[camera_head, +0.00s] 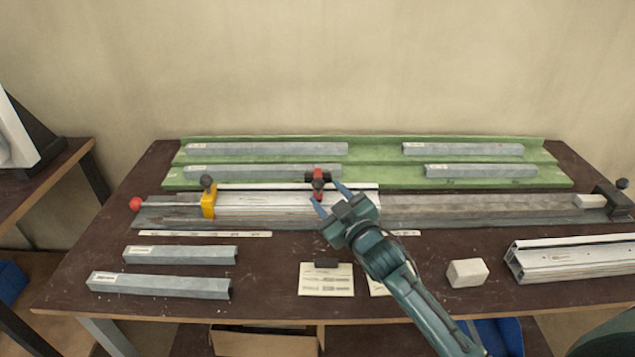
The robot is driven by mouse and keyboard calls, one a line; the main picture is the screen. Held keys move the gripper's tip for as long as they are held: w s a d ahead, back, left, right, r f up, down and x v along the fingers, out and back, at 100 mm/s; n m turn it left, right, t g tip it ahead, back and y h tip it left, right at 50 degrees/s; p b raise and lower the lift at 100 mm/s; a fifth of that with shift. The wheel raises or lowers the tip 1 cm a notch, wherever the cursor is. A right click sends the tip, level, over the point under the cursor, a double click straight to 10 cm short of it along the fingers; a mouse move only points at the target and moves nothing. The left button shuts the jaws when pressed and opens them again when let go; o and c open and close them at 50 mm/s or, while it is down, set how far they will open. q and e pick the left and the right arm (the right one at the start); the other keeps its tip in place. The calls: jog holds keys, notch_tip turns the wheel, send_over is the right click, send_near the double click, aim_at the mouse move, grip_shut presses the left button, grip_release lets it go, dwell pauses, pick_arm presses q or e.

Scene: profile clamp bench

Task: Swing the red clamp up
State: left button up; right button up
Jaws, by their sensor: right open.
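The red clamp (318,176) with a dark knob sits on the pale profile (265,200) in the rail near the middle of the bench. Its exact angle is hard to tell at this size. My right gripper (327,197) is open, its two blue fingers spread around the clamp's near end, one above right and one below left. I cannot tell whether the fingers touch it. A yellow clamp (208,198) with a dark knob stands on the profile to the left. My left gripper is not in view.
A green rack (380,184) with several grey profiles lies behind. Two grey profiles (180,254) lie front left. Paper cards (326,282), a white block (467,272) and a white profile (570,258) lie in front. A black end stop (613,199) stands at right.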

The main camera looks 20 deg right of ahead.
aim_at(322, 188)
jog(key=shift+w+a, duration=0.2)
jog(key=shift+w, duration=0.7)
jog(key=shift+w+a, duration=0.15)
jog(key=shift+w, duration=0.8)
jog(key=shift+w+a, duration=0.2)
jog(key=shift+w, duration=0.7)
jog(key=shift+c, duration=0.4)
grip_shut()
